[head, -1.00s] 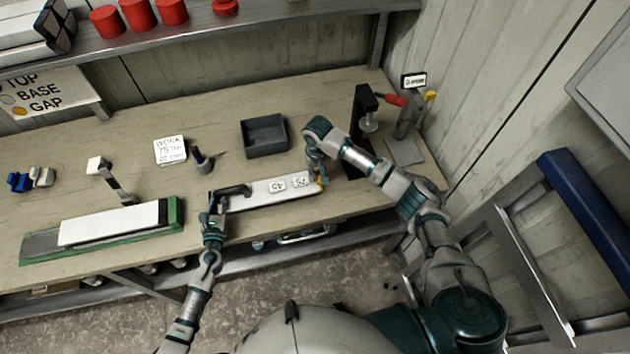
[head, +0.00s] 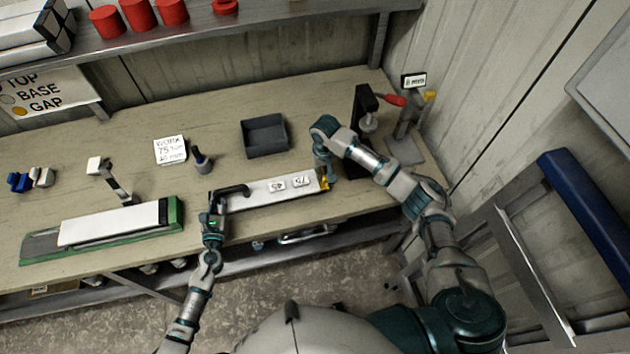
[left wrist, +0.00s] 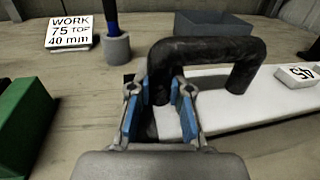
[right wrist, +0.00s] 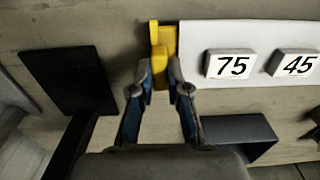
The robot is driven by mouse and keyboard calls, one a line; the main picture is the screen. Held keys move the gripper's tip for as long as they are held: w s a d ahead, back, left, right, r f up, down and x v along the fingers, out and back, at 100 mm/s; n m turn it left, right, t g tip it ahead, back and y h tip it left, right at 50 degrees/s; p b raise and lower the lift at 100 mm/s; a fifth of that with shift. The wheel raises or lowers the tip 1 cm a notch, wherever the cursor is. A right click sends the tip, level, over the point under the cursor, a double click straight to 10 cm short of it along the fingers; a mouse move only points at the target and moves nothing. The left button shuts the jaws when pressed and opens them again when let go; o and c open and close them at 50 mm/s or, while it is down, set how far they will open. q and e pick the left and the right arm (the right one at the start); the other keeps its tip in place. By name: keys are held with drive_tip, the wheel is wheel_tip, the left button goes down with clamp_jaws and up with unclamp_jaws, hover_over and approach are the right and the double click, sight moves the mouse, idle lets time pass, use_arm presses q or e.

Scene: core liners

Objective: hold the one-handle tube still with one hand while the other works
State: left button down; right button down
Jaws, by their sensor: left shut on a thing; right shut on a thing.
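The one-handle tube (head: 258,193) is a long white bar lying near the bench's front edge, with plates marked 45 and 75 on top. Its black handle (left wrist: 205,48) arches over the left end. My left gripper (head: 215,205) is shut on one leg of this handle; its blue-padded fingers (left wrist: 160,100) sit either side of the leg. A yellow piece (right wrist: 163,40) is at the tube's right end. My right gripper (head: 325,172) is shut on it; its fingertips (right wrist: 160,75) close on the yellow tab. The gripped part of the handle is partly hidden.
A dark tray (head: 265,137) and a card (head: 170,150) reading WORK 75 TOP stand behind the tube. A pen cup (head: 202,162) is close by. A green-ended cradle (head: 174,214) with a white bar lies left. A black stand (head: 360,135) is at right.

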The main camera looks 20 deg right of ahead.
drive_tip(key=shift+d, duration=1.4)
idle(0.4)
drive_tip(key=shift+r, duration=3)
use_arm(q)
drive_tip(key=c, duration=1)
unclamp_jaws()
drive_tip(key=s, duration=0.4)
drive_tip(key=s+a, duration=0.1)
drive_tip(key=s, duration=0.2)
drive_tip(key=s+a, duration=0.1)
drive_tip(key=s, duration=0.3)
drive_tip(key=shift+s+a+f, duration=0.1)
drive_tip(key=shift+s+a, duration=0.05)
drive_tip(key=shift+s, duration=0.2)
